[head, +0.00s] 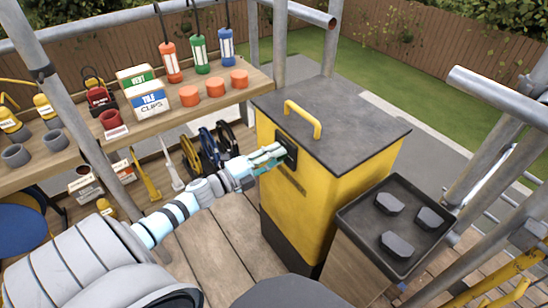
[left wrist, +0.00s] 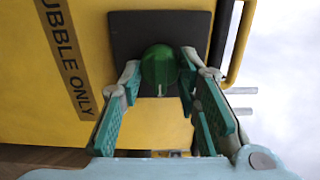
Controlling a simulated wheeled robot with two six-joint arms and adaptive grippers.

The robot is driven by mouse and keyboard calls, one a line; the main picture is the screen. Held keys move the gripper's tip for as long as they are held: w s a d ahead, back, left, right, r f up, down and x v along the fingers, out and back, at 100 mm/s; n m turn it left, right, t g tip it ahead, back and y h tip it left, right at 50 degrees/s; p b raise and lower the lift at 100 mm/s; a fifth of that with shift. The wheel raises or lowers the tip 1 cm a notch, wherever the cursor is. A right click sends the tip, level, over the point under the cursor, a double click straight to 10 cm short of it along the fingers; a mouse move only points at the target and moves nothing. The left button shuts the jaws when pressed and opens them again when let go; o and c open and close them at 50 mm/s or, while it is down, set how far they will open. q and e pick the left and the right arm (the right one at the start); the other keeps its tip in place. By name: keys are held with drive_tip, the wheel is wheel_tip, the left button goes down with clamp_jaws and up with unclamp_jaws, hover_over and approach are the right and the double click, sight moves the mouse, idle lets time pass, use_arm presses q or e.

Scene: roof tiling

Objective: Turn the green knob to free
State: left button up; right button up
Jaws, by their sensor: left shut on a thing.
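The green knob (left wrist: 159,66) sits on a dark square plate (left wrist: 128,33) on the yellow side of a box. A pale mark shows at the knob's lower edge in the left wrist view. My left gripper (left wrist: 159,75) is shut on the knob, with one teal-padded finger at each side of it. In the head view my left gripper (head: 270,157) reaches the dark plate on the yellow box (head: 285,200), and the knob is hidden there behind the fingers. My right gripper is not in view.
The yellow box has a grey top with a yellow handle (head: 303,119). A black tray (head: 345,216) with several dark lumps stands at its right. A wooden shelf (head: 258,82) with cups, boxes and bottles is at the back left. Scaffold poles stand around.

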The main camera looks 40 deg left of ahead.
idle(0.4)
use_arm(q)
drive_tip(key=o, duration=1.2)
drive_tip(key=shift+c, duration=0.2)
drive_tip(key=shift+s, duration=0.1)
drive_tip(key=v, duration=1.1)
drive_tip(key=shift+s+a, duration=0.15)
drive_tip(key=shift+s, duration=0.25)
